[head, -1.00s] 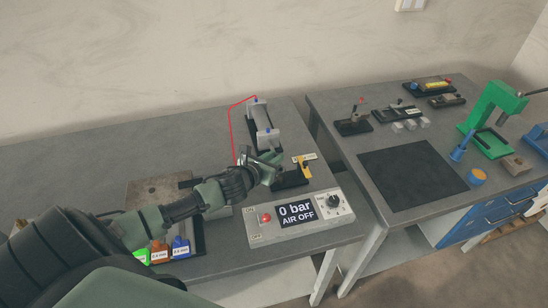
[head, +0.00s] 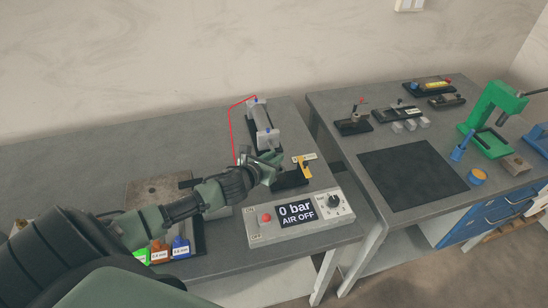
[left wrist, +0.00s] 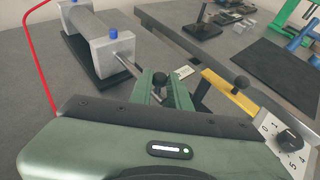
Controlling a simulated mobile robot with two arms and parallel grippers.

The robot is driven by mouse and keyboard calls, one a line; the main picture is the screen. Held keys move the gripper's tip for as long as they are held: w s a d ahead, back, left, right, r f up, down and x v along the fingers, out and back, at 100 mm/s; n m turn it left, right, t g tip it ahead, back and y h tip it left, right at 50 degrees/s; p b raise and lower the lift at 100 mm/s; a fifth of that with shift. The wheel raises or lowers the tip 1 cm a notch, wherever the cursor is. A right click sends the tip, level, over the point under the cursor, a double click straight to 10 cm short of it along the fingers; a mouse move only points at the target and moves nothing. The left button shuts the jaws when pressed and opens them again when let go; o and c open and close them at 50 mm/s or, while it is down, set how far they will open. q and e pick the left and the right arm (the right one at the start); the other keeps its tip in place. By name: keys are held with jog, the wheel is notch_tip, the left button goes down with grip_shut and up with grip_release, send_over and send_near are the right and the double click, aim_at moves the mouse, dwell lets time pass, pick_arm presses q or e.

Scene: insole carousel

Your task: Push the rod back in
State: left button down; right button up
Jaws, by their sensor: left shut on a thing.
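The grey air cylinder (head: 264,117) with light metal end blocks lies on a black base on the left bench. It also shows at the upper left of the left wrist view (left wrist: 85,28). Its thin metal rod (left wrist: 126,66) sticks out of the near end block towards my left gripper. My left gripper (head: 272,164) is at the rod's outer end, shut on the rod. The exact contact is partly hidden. My right gripper is out of view.
A control box (head: 298,217) reading "0 bar AIR OFF" stands in front. A yellow part (head: 305,168) on a black block is just right of the gripper. A red hose (head: 231,130) runs left of the cylinder. Colour-labelled bins (head: 181,247) stand nearer, at left.

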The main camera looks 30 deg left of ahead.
pick_arm(q)
jog(key=w+a, duration=0.1)
jog(key=a, duration=0.1)
jog(key=w+a, duration=0.4)
jog(key=shift+w+a+r+b, duration=0.2)
jog(key=shift+w+a+b, duration=0.05)
jog(key=shift+a+b, duration=0.1)
jog(key=shift+r, duration=0.1)
jog(key=c, duration=1.3)
grip_release()
jog(key=shift+c, duration=0.2)
jog(key=shift+s+d+f, duration=0.1)
jog(key=shift+s+f, duration=0.05)
jog(key=shift+f, duration=0.15)
